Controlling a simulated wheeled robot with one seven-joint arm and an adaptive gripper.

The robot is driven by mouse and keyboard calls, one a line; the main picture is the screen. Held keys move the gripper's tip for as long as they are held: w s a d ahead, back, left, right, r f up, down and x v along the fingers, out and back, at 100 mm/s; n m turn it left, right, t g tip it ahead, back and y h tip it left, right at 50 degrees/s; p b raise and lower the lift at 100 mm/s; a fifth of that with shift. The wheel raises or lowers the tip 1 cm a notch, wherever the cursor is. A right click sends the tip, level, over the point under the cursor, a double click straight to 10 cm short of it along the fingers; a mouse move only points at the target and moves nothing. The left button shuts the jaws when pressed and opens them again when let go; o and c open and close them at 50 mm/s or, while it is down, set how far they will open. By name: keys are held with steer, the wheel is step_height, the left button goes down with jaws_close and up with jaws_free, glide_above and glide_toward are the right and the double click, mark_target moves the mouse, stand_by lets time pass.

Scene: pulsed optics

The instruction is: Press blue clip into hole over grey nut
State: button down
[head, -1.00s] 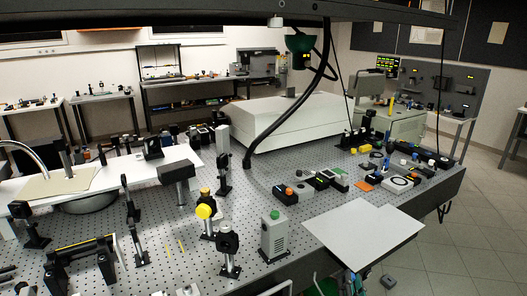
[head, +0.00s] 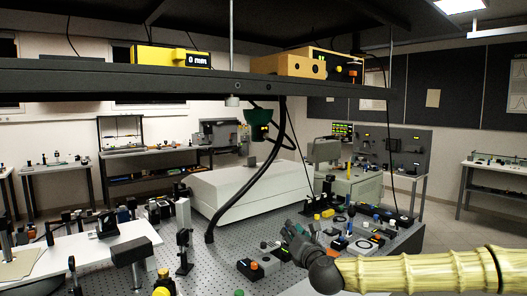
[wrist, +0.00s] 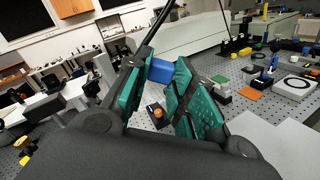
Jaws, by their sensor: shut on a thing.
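My gripper (wrist: 163,82) shows in the wrist view with its teal finger pads closed on the blue clip (wrist: 160,70), a small blue block between the fingers. The gripper, held up above the optical table, also shows in the head view (head: 290,238) at the end of my arm, which reaches in from the right. The clip cannot be made out in the head view. I cannot pick out the grey nut or the hole over it in either view.
The perforated optical table (head: 215,262) carries a black box with an orange knob (head: 254,266) near the gripper. Several small parts stand at its right, near a white box with a dark ring (head: 364,246). A large white housing (head: 250,195) stands behind. An overhead shelf (head: 200,84) crosses above.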

step_height(320, 180, up, 11)
steer(key=a+n+y, duration=0.1)
steer(key=a+y, duration=0.1)
steer(key=n+g+y, duration=0.3)
steer(key=n+y, duration=0.1)
steer(key=y, duration=0.1)
glide_toward(237, 86)
steer(key=s, duration=0.1)
steer(key=shift+s+d, duration=0.15)
steer(key=shift+d, duration=0.3)
steer(key=shift+s+d+b, duration=0.1)
steer(key=shift+b, duration=0.2)
steer(key=shift+x, duration=2.8)
steer(key=shift+b+x, duration=0.35)
steer(key=shift+x, duration=0.55)
steer(key=shift+w, duration=0.25)
steer(key=shift+w+a, duration=0.1)
steer(key=shift+a, duration=0.1)
